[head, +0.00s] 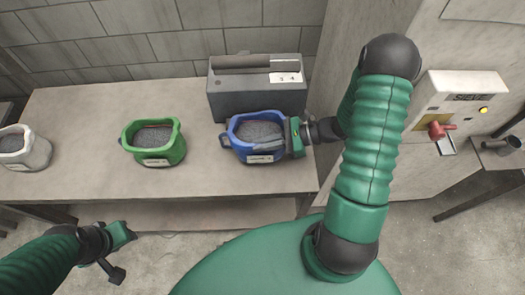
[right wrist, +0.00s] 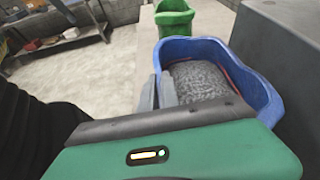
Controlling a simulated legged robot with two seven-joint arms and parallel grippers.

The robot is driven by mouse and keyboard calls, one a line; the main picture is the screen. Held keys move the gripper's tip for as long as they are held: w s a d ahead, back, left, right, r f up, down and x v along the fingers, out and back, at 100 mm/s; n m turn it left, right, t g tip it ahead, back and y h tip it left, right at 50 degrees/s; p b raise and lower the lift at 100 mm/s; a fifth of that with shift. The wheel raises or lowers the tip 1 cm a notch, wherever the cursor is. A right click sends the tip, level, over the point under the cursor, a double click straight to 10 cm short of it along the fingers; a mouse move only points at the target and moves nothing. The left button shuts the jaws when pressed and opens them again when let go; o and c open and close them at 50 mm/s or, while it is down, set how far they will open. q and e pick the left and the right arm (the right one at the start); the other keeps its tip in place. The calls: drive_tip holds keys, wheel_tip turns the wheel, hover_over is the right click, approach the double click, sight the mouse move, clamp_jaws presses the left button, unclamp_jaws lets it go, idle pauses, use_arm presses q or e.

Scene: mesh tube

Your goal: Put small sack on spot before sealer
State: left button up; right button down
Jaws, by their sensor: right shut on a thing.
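The blue sack (head: 243,153) is open-topped, filled with dark grey grains, and has a white label on its front. It is upright at the right of the table, just in front of the grey box-shaped sealer (head: 228,103). My right gripper (head: 268,146) reaches it from the right and is shut on its rim. In the right wrist view the fingers (right wrist: 166,92) are at the near wall of the blue sack (right wrist: 262,80). I cannot tell whether its base touches the table. My left gripper (head: 122,236) is low at the left, off the table's front edge, apart from everything; its jaws are unclear.
A green sack (head: 155,158) and a white sack (head: 35,153) with similar fill stand on the table (head: 85,125) to the left. Bare tabletop lies between them.

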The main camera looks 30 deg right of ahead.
drive_tip(key=shift+w+d+f+b, duration=0.2)
drive_tip(key=shift+w+f+b, duration=0.2)
drive_tip(key=shift+f, duration=0.1)
drive_tip(key=shift+w+d+f+b, duration=0.2)
drive_tip(key=shift+w+f+b, duration=0.05)
drive_tip(key=shift+f+b, duration=0.2)
drive_tip(key=c, duration=1.5)
unclamp_jaws()
